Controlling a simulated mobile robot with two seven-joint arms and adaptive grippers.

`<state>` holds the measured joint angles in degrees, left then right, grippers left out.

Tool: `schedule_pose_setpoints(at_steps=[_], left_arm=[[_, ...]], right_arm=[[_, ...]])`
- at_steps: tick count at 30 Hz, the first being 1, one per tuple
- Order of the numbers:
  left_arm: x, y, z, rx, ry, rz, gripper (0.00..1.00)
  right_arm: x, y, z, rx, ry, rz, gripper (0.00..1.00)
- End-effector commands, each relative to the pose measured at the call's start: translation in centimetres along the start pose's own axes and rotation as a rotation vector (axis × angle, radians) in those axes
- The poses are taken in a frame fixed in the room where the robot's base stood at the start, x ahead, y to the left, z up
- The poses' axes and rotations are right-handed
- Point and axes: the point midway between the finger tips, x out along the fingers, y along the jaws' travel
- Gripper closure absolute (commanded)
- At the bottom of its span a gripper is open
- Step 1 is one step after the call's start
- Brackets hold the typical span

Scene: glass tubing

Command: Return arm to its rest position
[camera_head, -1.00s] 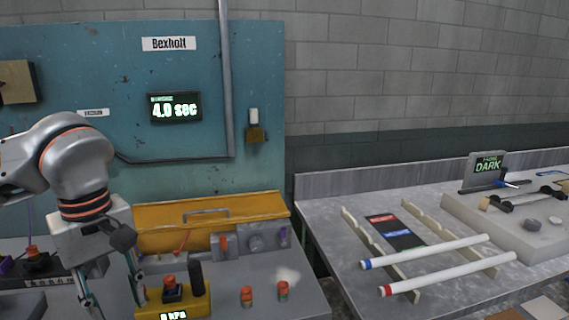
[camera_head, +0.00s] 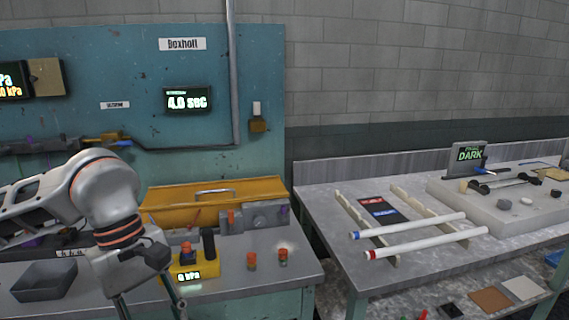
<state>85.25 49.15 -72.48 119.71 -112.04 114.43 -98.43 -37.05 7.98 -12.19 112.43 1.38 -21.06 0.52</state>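My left arm comes in from the left, over the front of the left bench. Its gripper (camera_head: 150,308) points down, with two separated fingers cut off by the bottom edge and nothing seen between them. My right gripper is not in view. Two white glass tubes lie side by side across a pale notched rack (camera_head: 364,228) on the right table. One tube has a blue band (camera_head: 412,226), the other a red band (camera_head: 430,243).
A yellow case (camera_head: 165,208) lies behind. A dark tray (camera_head: 45,281) sits at left. A display reading DARK (camera_head: 470,155) stands on the right table.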

Motion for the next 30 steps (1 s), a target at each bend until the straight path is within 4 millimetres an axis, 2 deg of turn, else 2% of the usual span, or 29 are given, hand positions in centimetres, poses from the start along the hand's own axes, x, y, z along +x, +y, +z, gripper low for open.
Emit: schedule_pose_setpoints(at_steps=[1, 5, 6, 9, 12, 15, 18, 21, 23, 26, 30], left_arm=[[1.2, 0.5, 1.5, -0.002, -0.067, 0.004, 0.65], [3.8, 2.2, 6.3, -0.034, -0.272, 0.031, 0.65], [4.5, 2.7, 8.0, -0.054, -0.349, 0.038, 0.65], [5.3, 4.1, 12.2, -0.120, -0.553, 0.056, 0.65], [5.2, 5.5, 16.0, -0.213, -0.762, 0.065, 0.65], [4.3, 7.0, 19.0, -0.331, -0.978, 0.064, 0.65], [2.8, 8.8, 20.9, -0.471, -1.196, 0.053, 0.65], [1.2, 10.6, 21.4, -0.631, -1.413, 0.029, 0.65], [0.3, 11.7, 21.0, -0.739, -1.543, 0.009, 0.65], [-0.8, 13.6, 19.2, -0.933, -1.755, -0.033, 0.65], [-0.6, 15.7, 14.6, -1.236, -2.043, -0.114, 0.65]], right_arm=[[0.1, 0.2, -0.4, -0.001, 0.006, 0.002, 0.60], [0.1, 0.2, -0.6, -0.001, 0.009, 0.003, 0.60], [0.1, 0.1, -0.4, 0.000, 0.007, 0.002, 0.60], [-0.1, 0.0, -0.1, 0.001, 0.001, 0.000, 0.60], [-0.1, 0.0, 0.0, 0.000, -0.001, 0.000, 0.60], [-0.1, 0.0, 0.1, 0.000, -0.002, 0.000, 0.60], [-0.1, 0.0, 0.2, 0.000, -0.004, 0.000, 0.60], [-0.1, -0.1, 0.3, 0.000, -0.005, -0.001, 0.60], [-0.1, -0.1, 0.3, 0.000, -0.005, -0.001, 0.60], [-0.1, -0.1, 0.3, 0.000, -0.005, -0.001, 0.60], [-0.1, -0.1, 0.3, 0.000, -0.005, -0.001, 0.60]])
